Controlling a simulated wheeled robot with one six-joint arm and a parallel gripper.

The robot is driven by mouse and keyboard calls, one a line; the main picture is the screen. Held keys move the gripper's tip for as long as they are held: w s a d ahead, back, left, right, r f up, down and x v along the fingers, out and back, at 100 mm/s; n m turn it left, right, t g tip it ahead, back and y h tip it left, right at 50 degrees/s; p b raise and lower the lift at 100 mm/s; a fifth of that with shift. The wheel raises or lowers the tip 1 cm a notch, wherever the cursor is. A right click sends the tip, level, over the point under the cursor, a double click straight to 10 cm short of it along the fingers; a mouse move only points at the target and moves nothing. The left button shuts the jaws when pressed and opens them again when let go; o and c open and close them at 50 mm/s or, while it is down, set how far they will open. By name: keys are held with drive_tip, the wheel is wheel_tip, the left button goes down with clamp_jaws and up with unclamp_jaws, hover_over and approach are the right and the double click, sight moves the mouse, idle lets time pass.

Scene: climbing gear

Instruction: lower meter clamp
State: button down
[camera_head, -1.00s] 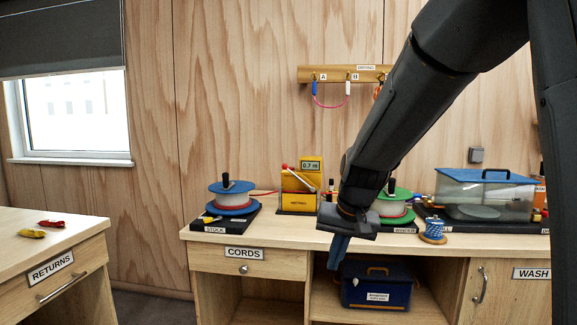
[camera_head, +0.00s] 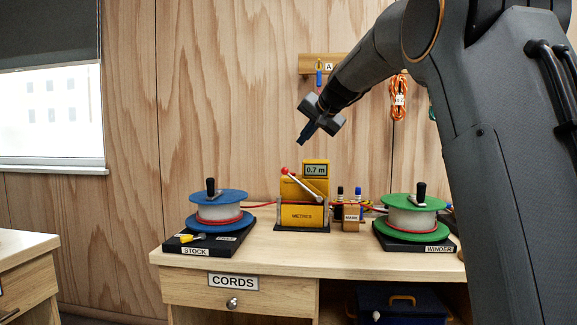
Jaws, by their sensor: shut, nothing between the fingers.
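The yellow meter (camera_head: 302,214) stands on the bench between the two spools, and its display (camera_head: 315,170) reads 0.7 m. Its clamp lever (camera_head: 302,185) is a light bar with a red knob (camera_head: 285,170) at its upper left end. The lever slants, with the knob end raised. A red cord runs at the meter's sides. My gripper (camera_head: 305,136) is shut and empty. It hangs in the air above the meter, a little above and right of the red knob in the picture, apart from it.
A blue stock spool (camera_head: 218,196) stands left and a green winder spool (camera_head: 412,202) right. A small box with markers (camera_head: 351,217) sits beside the meter. An orange cord coil (camera_head: 398,98) hangs on the wall behind my arm. The bench front (camera_head: 300,255) is clear.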

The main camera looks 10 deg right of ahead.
drive_tip(key=s+f+x, duration=0.1)
drive_tip(key=f+x, duration=0.1)
drive_tip(key=x, duration=1)
drive_tip(key=shift+d+p, duration=0.25)
drive_tip(key=shift+p, duration=0.1)
